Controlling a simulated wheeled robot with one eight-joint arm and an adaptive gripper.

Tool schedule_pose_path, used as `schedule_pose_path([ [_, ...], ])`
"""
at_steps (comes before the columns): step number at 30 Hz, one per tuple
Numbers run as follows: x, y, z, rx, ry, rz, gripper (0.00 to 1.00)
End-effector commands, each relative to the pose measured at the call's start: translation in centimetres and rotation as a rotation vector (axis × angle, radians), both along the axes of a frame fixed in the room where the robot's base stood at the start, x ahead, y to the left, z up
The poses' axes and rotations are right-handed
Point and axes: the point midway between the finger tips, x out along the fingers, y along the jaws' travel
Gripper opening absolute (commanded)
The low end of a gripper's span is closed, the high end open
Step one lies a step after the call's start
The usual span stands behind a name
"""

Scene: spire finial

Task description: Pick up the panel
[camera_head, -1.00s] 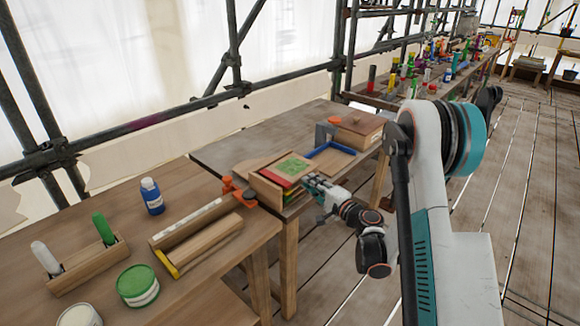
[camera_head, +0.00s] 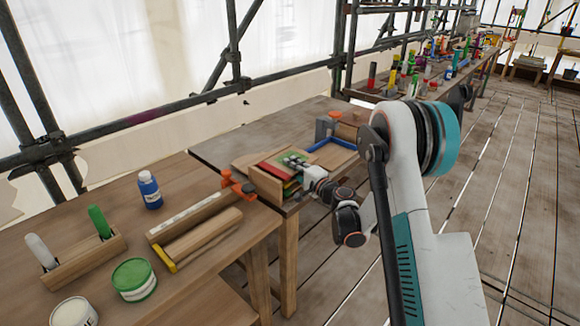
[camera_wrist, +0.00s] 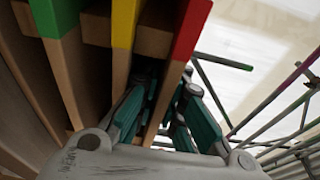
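A wooden holder (camera_head: 266,188) on the middle table holds upright panels with coloured ends. In the wrist view I see a green-ended panel (camera_wrist: 57,50), a yellow-ended panel (camera_wrist: 123,35) and a red-ended panel (camera_wrist: 185,40), side by side with narrow gaps. My gripper (camera_head: 297,162) is at the holder's right side in the head view and covers part of the panels. In the wrist view my gripper (camera_wrist: 165,105) has one finger on each side of the red-ended panel. The fingers stand apart; firm contact with the panel cannot be made out.
A blue-edged tray (camera_head: 332,157) and an orange-topped clamp (camera_head: 325,126) lie behind the holder. An orange clamp (camera_head: 238,184) sits close on its left. The near bench carries a blue bottle (camera_head: 150,190), a green tin (camera_head: 134,279) and wooden blocks. Open floor lies right.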

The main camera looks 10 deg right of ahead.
Motion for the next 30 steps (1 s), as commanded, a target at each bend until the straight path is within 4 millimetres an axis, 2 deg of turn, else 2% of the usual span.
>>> schedule_pose_path([
  [2,0.0,0.1,0.0,-0.001,0.000,0.001,0.13],
  [3,0.0,0.1,0.0,-0.001,0.000,0.001,0.02],
  [4,0.0,0.1,0.0,-0.001,0.000,0.001,0.00],
  [14,0.0,0.1,0.0,-0.001,0.000,0.002,0.00],
  [19,0.0,0.1,0.8,0.000,0.000,0.002,0.00],
  [25,0.0,0.1,3.5,0.000,0.000,0.002,0.00],
  [30,-0.1,0.1,7.6,0.000,0.000,0.001,0.00],
])
